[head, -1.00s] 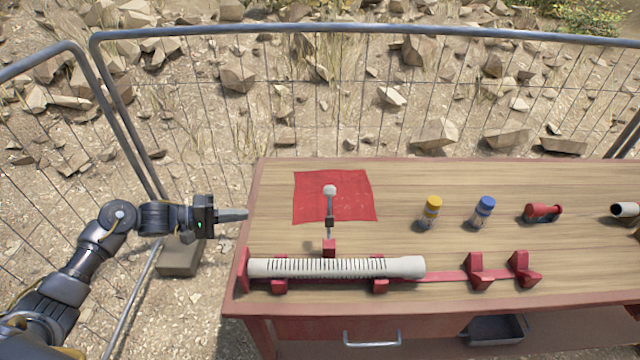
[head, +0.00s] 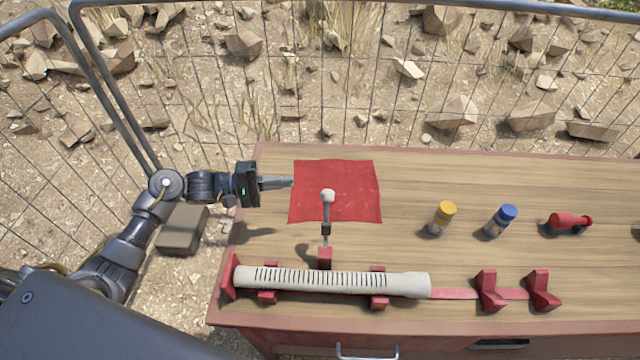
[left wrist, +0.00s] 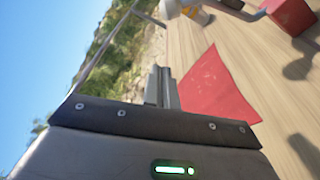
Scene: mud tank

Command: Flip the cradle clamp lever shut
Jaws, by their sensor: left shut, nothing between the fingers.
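The clamp lever stands upright, with a white ball knob (head: 327,196) on top of a dark stem. It rises from a red clamp block (head: 325,258) behind the pale slotted tube (head: 335,282), which lies in the red cradle (head: 230,276). My left gripper (head: 289,182) is shut and empty, pointing right over the left edge of the red cloth (head: 358,185). It is left of the knob and apart from it. In the left wrist view its closed fingers (left wrist: 161,86) show beside the red cloth (left wrist: 215,90), with the red clamp block (left wrist: 290,14) at the top right. My right gripper is out of view.
A yellow-capped bottle (head: 443,218), a blue-capped bottle (head: 501,221) and a red tool (head: 568,222) stand or lie on the right of the wooden table (head: 410,185). Two empty red cradle supports (head: 489,291) are right of the tube. A wire fence runs behind.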

